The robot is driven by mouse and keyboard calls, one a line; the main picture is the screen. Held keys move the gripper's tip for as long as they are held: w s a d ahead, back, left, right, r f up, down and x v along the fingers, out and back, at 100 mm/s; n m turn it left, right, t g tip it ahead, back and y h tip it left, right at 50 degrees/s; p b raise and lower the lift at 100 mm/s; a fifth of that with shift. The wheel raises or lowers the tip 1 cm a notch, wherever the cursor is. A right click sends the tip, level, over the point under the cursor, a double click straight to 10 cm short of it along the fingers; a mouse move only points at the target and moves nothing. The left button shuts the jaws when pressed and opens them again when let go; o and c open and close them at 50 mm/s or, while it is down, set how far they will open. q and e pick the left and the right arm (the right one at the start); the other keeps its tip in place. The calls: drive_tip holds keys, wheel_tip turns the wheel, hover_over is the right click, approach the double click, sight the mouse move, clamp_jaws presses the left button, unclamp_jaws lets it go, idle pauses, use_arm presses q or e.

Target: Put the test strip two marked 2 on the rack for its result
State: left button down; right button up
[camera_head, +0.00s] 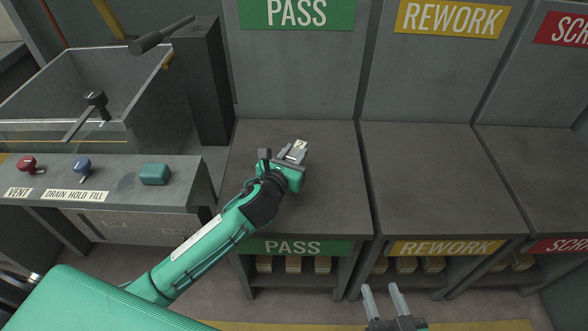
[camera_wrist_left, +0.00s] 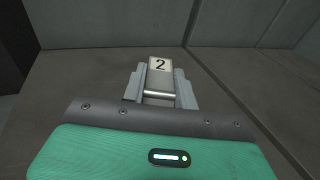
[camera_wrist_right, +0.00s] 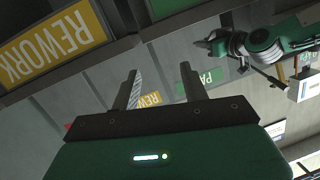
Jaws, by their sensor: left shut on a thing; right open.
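Test strip two is a small grey metal piece with a white label marked 2 (camera_wrist_left: 160,64); in the head view it (camera_head: 299,147) shows at the tip of my left gripper (camera_head: 294,154). My left gripper (camera_wrist_left: 160,97) is shut on it, with the label end sticking out beyond the fingers. It is over the grey top of the PASS rack (camera_head: 335,205), near the middle. I cannot tell whether the strip touches the surface. My right gripper (camera_head: 385,298) is open and empty at the bottom of the head view, in front of the racks; it also shows in the right wrist view (camera_wrist_right: 158,85).
The REWORK rack (camera_head: 440,190) and SCRAP rack (camera_head: 530,175) stand to the right with bare tops. At left are a grey tank (camera_head: 75,100) and a bench (camera_head: 120,192) with red and blue valves and a green block (camera_head: 155,174). The PASS top around my gripper is clear.

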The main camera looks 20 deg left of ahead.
use_arm(q)
drive_tip(key=shift+f, duration=0.7)
wheel_tip(320, 180, down, 3)
drive_tip(key=shift+r+b, duration=0.1)
drive_tip(key=shift+b, duration=0.65)
use_arm(e)
drive_tip(key=w+d+r+t, duration=0.1)
drive_tip(key=w+r+t, duration=0.2)
drive_tip(key=r, duration=0.4)
drive_tip(key=shift+d+r+t+y, duration=0.2)
drive_tip(key=shift+d+t+y, duration=0.15)
drive_tip(key=shift+t, duration=0.55)
